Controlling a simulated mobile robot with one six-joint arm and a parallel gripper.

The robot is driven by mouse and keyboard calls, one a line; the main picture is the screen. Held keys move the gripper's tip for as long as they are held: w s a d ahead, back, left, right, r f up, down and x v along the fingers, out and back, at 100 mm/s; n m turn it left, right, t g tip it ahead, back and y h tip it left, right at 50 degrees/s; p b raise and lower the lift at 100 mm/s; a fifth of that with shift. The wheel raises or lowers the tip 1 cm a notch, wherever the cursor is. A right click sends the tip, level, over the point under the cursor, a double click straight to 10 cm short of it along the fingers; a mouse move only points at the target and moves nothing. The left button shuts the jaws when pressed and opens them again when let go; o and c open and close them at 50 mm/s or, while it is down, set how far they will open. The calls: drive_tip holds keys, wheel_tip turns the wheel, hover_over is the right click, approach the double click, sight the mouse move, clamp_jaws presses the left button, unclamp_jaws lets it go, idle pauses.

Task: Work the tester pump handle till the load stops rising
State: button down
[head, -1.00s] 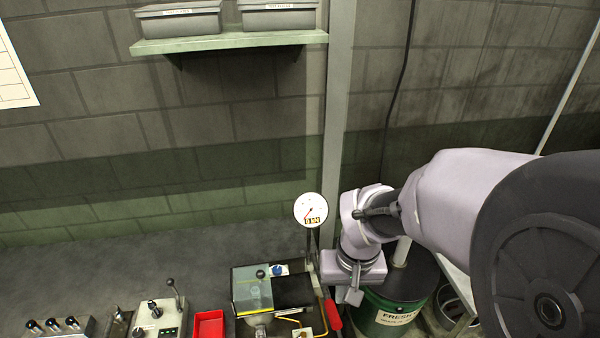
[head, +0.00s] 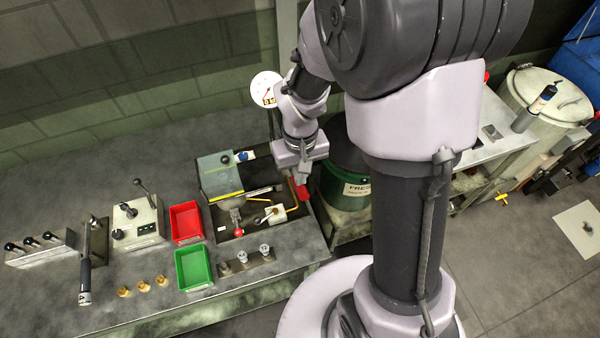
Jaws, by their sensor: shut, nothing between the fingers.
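The tester (head: 225,210) is a dark, shallow frame on the bench with a clear yellow-edged guard at its back left. Its pump handle appears as a red grip (head: 302,191) at the tester's right edge, partly hidden by my gripper. My gripper (head: 304,178) is shut and empty, pointing down just above or beside the red grip; I cannot tell whether they touch. The round white load gauge (head: 266,89) stands behind the tester. A red knob (head: 239,232) sits at the tester's front.
A red bin (head: 186,222) and a green bin (head: 193,268) stand left of the tester. Control boxes with levers (head: 138,222) and several brass pieces (head: 143,286) are further left. A green drum (head: 345,185) stands close right of the tester.

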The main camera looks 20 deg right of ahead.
wheel_tip(320, 180, down, 10)
drive_tip(key=b, duration=0.9)
drive_tip(key=shift+f, duration=0.25)
idle(0.3)
wheel_tip(320, 180, up, 11)
drive_tip(key=p, duration=0.8)
drive_tip(key=shift+p, duration=0.4)
drive_tip(key=shift+f, duration=0.2)
